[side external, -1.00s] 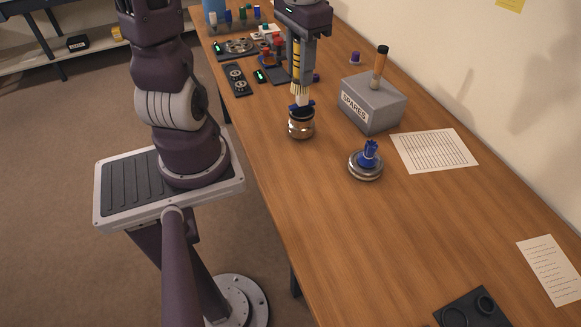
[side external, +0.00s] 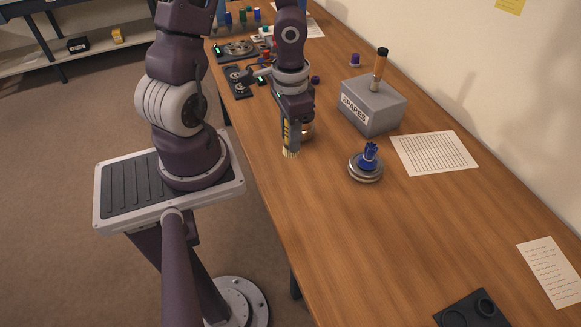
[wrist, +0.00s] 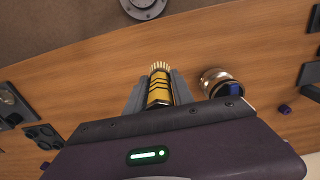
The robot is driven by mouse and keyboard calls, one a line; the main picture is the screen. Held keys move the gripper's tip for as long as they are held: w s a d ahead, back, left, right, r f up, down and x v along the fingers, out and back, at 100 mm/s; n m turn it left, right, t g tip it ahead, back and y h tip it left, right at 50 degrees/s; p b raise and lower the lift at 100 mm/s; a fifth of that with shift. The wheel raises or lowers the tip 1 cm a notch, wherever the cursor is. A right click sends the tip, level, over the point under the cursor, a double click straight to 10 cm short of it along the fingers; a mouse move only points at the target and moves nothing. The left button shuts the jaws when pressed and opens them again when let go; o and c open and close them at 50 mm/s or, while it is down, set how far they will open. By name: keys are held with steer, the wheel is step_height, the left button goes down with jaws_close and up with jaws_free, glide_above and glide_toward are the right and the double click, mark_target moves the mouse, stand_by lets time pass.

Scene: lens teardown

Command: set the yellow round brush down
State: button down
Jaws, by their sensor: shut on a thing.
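The yellow round brush (wrist: 160,88) has dark bands and pale bristles. My gripper (wrist: 158,84) is shut on it, with a finger on each side of its handle. In the side external view the brush (side external: 285,135) hangs bristles down in my gripper (side external: 290,126), near the table's left edge. I cannot tell whether the bristle tips touch the wood. A brass and silver lens part (wrist: 218,82) with a blue piece on it stands right of the brush in the wrist view. In the side external view it is mostly hidden behind my gripper.
A silver ring part with a blue top (side external: 366,164) stands on the table (side external: 340,235) to the right. A grey SPARES box (side external: 372,105) holds a wooden-handled tool. Paper sheets lie beyond. The front middle of the table is clear.

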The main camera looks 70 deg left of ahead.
step_height(320, 180, down, 8)
steer(key=shift+r, duration=0.1)
stand_by(0.4)
steer(key=shift+f, duration=0.2)
steer(key=c, duration=1.1)
jaws_free()
steer(key=shift+r, duration=0.1)
